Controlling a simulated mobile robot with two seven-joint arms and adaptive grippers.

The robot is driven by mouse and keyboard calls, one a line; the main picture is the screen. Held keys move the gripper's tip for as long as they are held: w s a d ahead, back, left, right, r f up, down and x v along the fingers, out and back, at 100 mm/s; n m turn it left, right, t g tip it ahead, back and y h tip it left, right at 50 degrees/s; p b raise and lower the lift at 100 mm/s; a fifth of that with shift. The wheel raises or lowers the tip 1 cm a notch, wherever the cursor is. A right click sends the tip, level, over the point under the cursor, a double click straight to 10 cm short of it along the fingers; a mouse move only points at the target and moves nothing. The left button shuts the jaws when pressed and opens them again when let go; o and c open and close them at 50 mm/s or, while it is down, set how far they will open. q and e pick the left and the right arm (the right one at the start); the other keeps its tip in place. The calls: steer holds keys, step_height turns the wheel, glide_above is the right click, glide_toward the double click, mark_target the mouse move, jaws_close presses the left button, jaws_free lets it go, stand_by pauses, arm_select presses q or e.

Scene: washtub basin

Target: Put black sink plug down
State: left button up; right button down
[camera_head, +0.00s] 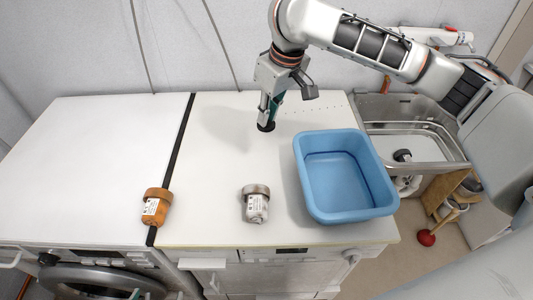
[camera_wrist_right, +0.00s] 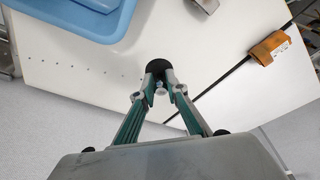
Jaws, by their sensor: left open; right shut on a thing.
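The black sink plug (camera_head: 266,127) is a small dark disc at the fingertips of my right gripper (camera_head: 268,112), over the back of the white worktop. My right gripper is shut on it. In the right wrist view the plug (camera_wrist_right: 158,66) shows as a dark round shape between the converging teal fingers (camera_wrist_right: 160,88). The plug is at or just above the worktop; I cannot tell whether it touches.
A blue basin (camera_head: 311,191) stands on the right of the worktop (camera_head: 220,150). A white jar (camera_head: 256,207) and an orange jar (camera_head: 155,208) lie near the front edge. A metal sink (camera_head: 440,148) is at the right. The worktop left of the plug is clear.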

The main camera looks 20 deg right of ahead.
step_height(320, 180, down, 15)
steer(key=shift+r, duration=0.15)
stand_by(0.4)
steer(key=c, duration=2.3)
jaws_free()
steer(key=shift+c, duration=0.2)
steer(key=o, duration=0.3)
steer(key=shift+v, duration=6)
